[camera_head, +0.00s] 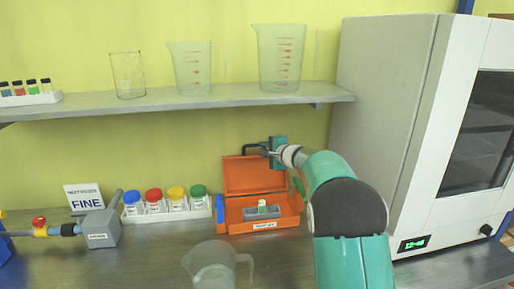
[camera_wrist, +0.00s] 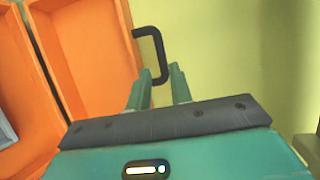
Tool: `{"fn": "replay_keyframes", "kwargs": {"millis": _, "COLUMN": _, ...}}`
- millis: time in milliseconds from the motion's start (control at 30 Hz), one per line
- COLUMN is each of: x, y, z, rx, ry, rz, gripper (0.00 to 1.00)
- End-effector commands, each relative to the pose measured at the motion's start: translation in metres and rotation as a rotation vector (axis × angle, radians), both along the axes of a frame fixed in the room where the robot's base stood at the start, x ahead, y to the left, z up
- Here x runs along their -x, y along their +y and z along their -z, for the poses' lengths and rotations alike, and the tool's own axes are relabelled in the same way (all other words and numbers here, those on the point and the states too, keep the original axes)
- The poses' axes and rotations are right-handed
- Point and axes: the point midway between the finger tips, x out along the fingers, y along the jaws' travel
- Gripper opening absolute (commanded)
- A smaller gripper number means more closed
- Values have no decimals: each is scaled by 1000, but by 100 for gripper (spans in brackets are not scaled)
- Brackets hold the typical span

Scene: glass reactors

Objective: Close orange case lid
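The orange case (camera_head: 233,226) stands on the bench with its lid (camera_head: 252,175) raised upright against the wall side. A grey insert with a small white and green vial (camera_head: 262,206) sits inside. A black handle (camera_head: 252,148) is at the lid's top edge. My gripper (camera_head: 270,152) is at the lid's upper right, by the handle. The lid (camera_wrist: 95,45) fills the upper left. I cannot tell whether a finger touches the handle.
A white rack with several coloured-cap jars (camera_head: 168,206) stands left of the case. A clear jug (camera_head: 216,265) is in front. A large white oven-like machine (camera_head: 385,110) stands at right. A shelf (camera_head: 230,97) with glassware runs above.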

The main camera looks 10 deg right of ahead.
Motion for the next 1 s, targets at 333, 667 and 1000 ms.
{"fn": "replay_keyframes", "kwargs": {"millis": 333, "x": -44, "y": 19, "z": 10, "rx": 2, "ry": -1, "rz": 0, "gripper": 21}}
{"fn": "replay_keyframes", "kwargs": {"millis": 667, "x": -49, "y": 21, "z": 11, "rx": 1, "ry": -1, "rz": 0, "gripper": 21}}
{"fn": "replay_keyframes", "kwargs": {"millis": 1000, "x": -49, "y": 21, "z": 11, "rx": 1, "ry": -2, "rz": 0, "gripper": 0}}
